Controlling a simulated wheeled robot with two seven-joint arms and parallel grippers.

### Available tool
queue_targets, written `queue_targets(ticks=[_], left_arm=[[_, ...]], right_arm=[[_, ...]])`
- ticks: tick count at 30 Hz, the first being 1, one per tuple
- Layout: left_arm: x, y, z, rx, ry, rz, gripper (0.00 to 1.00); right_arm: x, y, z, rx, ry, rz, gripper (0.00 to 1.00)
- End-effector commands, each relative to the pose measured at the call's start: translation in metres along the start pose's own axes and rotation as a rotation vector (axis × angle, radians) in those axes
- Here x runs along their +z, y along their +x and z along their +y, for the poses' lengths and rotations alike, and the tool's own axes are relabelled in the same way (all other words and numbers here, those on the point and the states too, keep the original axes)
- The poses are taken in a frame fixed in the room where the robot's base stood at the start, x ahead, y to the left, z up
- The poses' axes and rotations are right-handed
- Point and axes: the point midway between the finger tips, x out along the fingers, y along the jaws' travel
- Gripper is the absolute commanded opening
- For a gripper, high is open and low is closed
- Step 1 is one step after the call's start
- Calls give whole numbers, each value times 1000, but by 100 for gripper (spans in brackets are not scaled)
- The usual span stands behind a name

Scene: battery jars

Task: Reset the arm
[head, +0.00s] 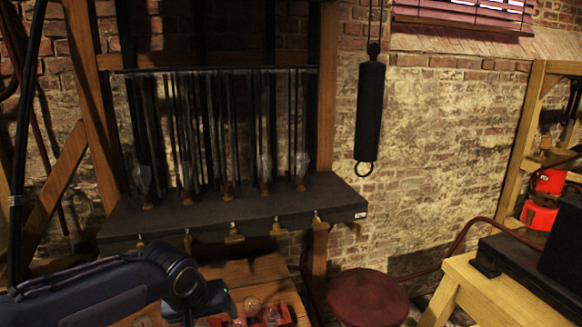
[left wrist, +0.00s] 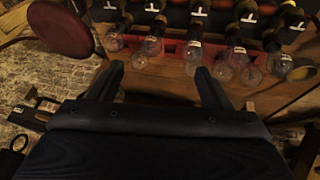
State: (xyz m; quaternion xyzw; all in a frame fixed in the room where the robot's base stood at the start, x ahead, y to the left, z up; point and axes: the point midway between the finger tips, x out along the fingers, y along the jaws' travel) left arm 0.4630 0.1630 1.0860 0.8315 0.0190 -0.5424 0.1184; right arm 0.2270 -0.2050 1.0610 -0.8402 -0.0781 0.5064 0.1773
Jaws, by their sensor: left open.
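My left gripper (left wrist: 160,88) shows in the left wrist view with its two dark fingers spread apart and nothing between them. In the head view my left arm comes in from the lower left, and its wrist end (head: 188,290) hangs over the wooden table (head: 250,272). Several clear glass jars (left wrist: 190,55) stand in a row in a red rack (left wrist: 170,47) beyond the fingertips, apart from them. In the head view, part of the red rack (head: 285,318) and a few jars show at the bottom edge. My right gripper is not seen.
A dark shelf (head: 235,210) with hanging tubes stands behind the table. A black cylinder (head: 370,110) hangs on the brick wall. A round red stool (head: 367,298) is right of the table. A wooden bench (head: 495,295) with a black case stands at the right.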

Motion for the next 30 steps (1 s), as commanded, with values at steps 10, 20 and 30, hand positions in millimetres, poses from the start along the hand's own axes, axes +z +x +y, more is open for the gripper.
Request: queue_targets(ticks=[10, 20, 30], left_arm=[[39, -15, -36, 15, 1, -7, 72], [130, -28, -85, 86, -4, -5, 72], [232, -16, -98, 226, 3, 39, 72]], right_arm=[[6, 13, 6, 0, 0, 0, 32], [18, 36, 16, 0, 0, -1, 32], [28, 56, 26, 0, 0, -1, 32]])
